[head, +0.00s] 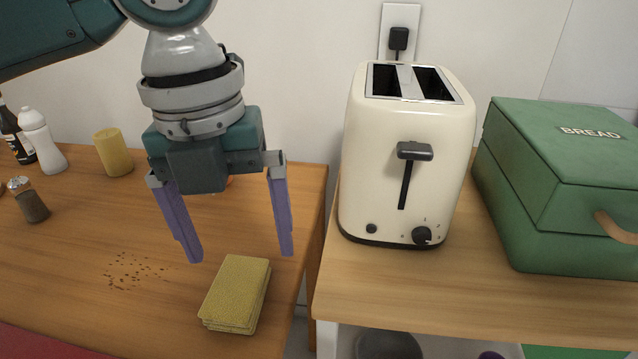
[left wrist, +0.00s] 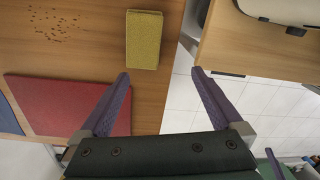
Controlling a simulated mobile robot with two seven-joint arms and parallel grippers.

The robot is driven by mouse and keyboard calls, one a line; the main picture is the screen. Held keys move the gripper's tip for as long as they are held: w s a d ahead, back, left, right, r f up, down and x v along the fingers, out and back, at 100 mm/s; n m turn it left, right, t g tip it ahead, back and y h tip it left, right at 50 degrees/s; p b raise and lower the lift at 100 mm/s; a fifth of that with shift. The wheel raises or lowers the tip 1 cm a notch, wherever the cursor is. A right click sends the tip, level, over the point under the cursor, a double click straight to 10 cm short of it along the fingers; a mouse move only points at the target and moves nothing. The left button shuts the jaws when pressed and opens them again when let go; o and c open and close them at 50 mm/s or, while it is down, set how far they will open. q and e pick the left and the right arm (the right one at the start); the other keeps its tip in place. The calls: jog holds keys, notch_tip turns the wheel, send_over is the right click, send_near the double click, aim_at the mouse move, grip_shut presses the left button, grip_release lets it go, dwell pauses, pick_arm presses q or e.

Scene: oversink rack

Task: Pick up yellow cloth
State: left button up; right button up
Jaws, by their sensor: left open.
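The yellow cloth (head: 236,292) is a folded, stacked pad lying flat on the wooden counter near its right edge. It also shows in the left wrist view (left wrist: 144,40), ahead of the fingers and left of the middle between them. My left gripper (head: 240,256) is open and empty above the counter, with its two purple fingers pointing down. In the head view the fingertips are just above the cloth in the picture and apart from it. My right gripper is not in view.
A cream toaster (head: 406,160) and a green bread box (head: 560,190) stand on the right counter, across a gap. Crumbs (head: 135,270), a pepper mill (head: 30,200), a yellow cylinder (head: 113,153) and bottles (head: 42,140) are on the left. A red board (left wrist: 70,104) lies near the front edge.

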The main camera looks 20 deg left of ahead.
aim_at(237, 284)
pick_arm(q)
jog(key=a+f+b, duration=0.1)
jog(key=f, duration=0.2)
jog(key=a+f+m+b, duration=0.1)
jog(key=f, duration=0.2)
jog(key=w+a+f+m+b, duration=0.1)
jog(key=f+b, duration=0.1)
jog(key=f, duration=0.2)
jog(key=shift+w, duration=0.1)
jog(key=c, duration=1.3)
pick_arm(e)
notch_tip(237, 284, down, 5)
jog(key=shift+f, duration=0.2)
